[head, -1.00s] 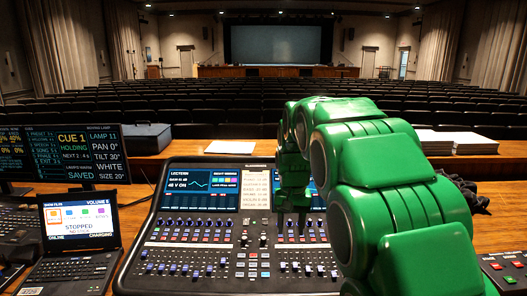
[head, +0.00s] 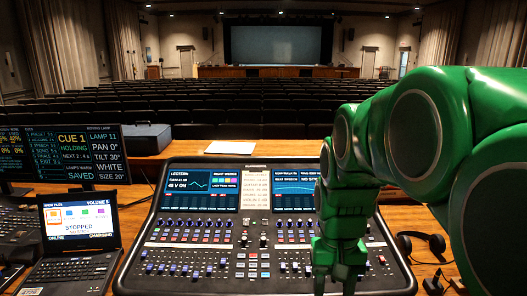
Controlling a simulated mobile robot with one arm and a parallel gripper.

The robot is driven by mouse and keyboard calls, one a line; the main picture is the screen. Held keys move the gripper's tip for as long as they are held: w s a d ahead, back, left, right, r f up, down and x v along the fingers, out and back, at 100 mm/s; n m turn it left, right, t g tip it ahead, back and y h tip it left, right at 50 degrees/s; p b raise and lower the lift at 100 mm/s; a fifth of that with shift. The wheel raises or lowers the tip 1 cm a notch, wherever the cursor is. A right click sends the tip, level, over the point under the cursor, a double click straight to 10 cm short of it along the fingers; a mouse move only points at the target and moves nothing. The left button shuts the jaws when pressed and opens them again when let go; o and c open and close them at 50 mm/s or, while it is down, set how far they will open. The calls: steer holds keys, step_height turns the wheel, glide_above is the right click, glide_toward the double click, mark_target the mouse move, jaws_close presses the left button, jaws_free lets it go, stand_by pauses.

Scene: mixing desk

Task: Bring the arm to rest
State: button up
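My green arm enters from the right edge and bends down over the right part of the mixing desk (head: 205,262). My gripper (head: 338,286) points down at the desk's lower right, near the bottom of the head view. Its fingertips are not clear, so I cannot tell whether it is open or shut. I cannot tell whether it touches the desk. The arm hides part of the desk's right screen and right controls.
A small laptop (head: 78,268) stands left of the desk, with a cue monitor (head: 90,155) behind it. A dark case (head: 146,138) lies at the back left. Headphones (head: 422,243) lie right of the desk. Rows of seats (head: 230,112) and a stage screen (head: 275,44) are beyond.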

steer(key=s+f, duration=0.2)
steer(key=s, duration=0.7)
steer(key=s+d+f, duration=0.1)
steer(key=s, duration=0.8)
steer(key=shift+d+f+n+g, duration=0.25)
steer(key=shift+f+n+g, duration=0.05)
steer(key=shift+f, duration=0.1)
steer(key=shift+w, duration=0.15)
steer(key=n+t, duration=0.3)
steer(key=n, duration=1.4)
glide_above(264, 239)
steer(key=s, duration=0.1)
step_height(264, 239, down, 6)
steer(key=shift+w+a+f, duration=0.1)
steer(key=shift+w+f, duration=0.05)
steer(key=shift+f, duration=1.15)
steer(key=shift+w+d+f, duration=0.1)
steer(key=shift+w+f, duration=0.05)
steer(key=shift+f, duration=1.1)
steer(key=shift+w+a+f, duration=0.1)
steer(key=shift+w+f, duration=0.05)
steer(key=shift+f, duration=1.15)
